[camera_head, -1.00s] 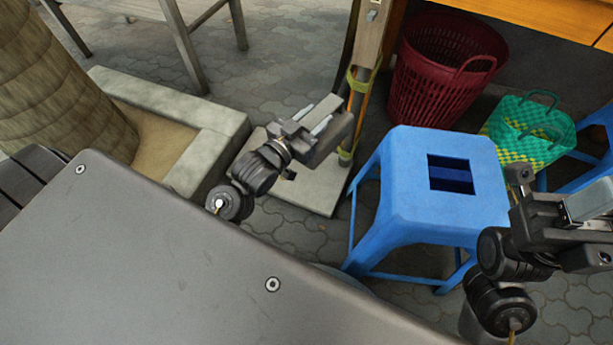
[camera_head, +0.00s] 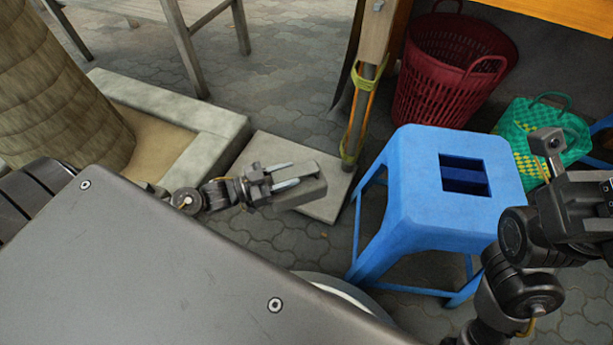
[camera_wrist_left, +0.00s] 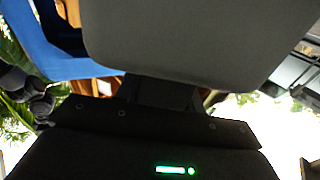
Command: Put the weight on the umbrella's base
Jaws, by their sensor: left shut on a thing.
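The weight (camera_head: 309,188) is a grey block in the head view. My left gripper (camera_head: 287,175) is shut on it, with its light fingers along the block. The umbrella's base (camera_head: 270,149) is a pale square slab on the paving. The umbrella's pole (camera_head: 358,115) rises at its right side, tied with yellow straps. The weight overlaps the slab's near part in the picture; whether it touches the slab I cannot tell. My right gripper (camera_head: 590,212) is at the right edge, partly cut off, and its opening is unclear. The left wrist view does not clearly show the weight.
A blue plastic stool (camera_head: 415,205) stands right of the slab, close to the pole. A red basket (camera_head: 450,75) and a green checkered bag (camera_head: 530,140) stand behind it. A concrete planter edge (camera_head: 205,145) borders the slab on the left. Paving in front is free.

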